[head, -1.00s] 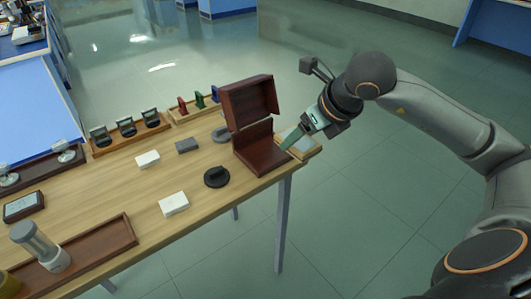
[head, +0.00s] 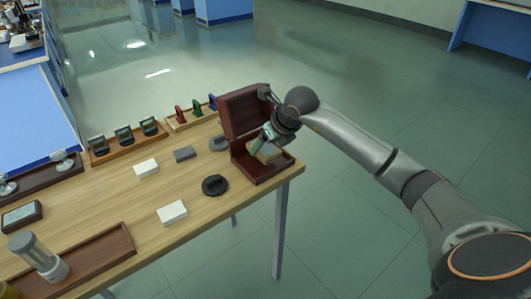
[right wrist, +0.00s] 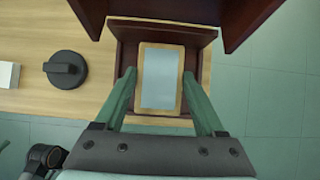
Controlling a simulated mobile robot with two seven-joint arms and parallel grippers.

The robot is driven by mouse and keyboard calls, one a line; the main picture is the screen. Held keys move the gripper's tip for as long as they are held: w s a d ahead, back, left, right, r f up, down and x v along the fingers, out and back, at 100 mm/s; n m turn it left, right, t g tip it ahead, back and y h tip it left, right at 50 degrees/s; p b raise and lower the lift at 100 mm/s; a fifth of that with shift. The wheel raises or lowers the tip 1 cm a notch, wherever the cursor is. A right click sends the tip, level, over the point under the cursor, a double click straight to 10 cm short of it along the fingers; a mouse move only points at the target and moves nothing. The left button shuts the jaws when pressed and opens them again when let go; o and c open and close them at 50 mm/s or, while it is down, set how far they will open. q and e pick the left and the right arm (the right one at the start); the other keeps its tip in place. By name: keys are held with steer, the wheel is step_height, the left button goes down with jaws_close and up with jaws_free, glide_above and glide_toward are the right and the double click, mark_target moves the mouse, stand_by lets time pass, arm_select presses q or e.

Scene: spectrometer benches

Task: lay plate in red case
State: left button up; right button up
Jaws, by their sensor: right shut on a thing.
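The red case (head: 275,176) stands open at the near right corner of the wooden table, its dark red lid (head: 243,112) upright at the back. The plate (head: 269,152) is a flat panel with a pale wooden border and a grey face. My right gripper (head: 262,146) is shut on the plate and holds it over the open case. In the right wrist view the plate (right wrist: 161,78) sits between the two green fingers, with the case's walls (right wrist: 128,33) around it. I cannot tell whether it touches the case floor. My left gripper is not in view.
A rack with red, green and blue pieces (head: 190,121) stands behind. The table edge is just right of the case; open floor lies past it.

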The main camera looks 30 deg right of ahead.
mark_target(268, 150)
step_height(268, 150, down, 3)
steer(key=shift+f, duration=0.1)
steer(key=o, duration=1.5)
